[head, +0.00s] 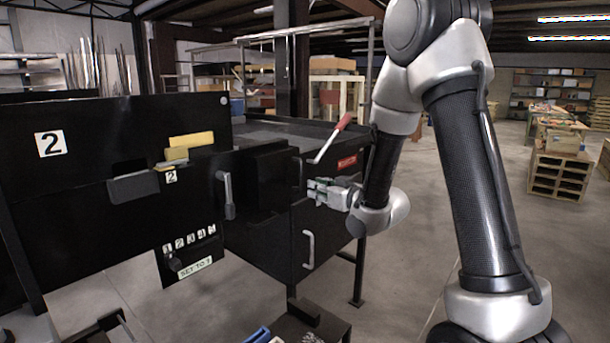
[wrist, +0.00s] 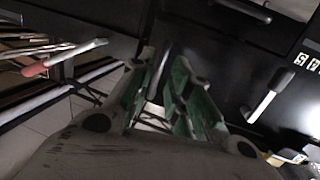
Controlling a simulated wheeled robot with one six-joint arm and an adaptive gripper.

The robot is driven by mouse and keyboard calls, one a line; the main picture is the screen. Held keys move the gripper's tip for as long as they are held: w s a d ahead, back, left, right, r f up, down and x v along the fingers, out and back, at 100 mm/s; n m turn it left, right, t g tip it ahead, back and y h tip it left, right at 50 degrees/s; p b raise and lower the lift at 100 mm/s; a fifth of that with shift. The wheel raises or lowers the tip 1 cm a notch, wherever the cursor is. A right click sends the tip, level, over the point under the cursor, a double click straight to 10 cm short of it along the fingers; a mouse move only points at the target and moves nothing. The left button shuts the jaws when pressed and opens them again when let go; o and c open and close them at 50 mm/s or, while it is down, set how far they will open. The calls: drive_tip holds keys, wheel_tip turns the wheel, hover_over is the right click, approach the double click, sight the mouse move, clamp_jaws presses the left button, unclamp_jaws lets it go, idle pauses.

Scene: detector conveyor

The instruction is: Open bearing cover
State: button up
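The black cabinet front (head: 330,225) right of centre bears a dark handle (head: 299,172) near its top and a pale D-shaped handle (head: 308,250) lower down. I cannot tell for certain which panel is the bearing cover. My gripper (head: 312,190) is at the upper part of this front, close to the dark handle. In the wrist view my gripper (wrist: 168,75) has its green-padded fingers apart. A dark bar (wrist: 157,75) shows between or just beyond them; contact cannot be told. The pale handle also shows in the wrist view (wrist: 243,10).
A red-handled lever (head: 332,138) sticks up just above my gripper. A grey lever (head: 225,195) and a numbered selector panel (head: 190,252) are to the left. A blue object (head: 258,335) lies low in front. The floor at right is open, with wooden crates (head: 560,175) farther back.

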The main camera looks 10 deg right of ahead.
sight(301, 185)
drive_tip(key=shift+t+y, duration=0.4)
drive_tip(key=shift+t, duration=0.1)
drive_tip(key=w+a+r, duration=0.1)
drive_tip(key=w, duration=0.1)
drive_tip(key=w+a, duration=0.1)
drive_tip(key=w, duration=0.1)
drive_tip(key=w+a+r, duration=0.1)
drive_tip(key=w, duration=0.2)
drive_tip(key=shift+w+a+r, duration=0.1)
drive_tip(key=shift+a+r, duration=0.2)
clamp_jaws()
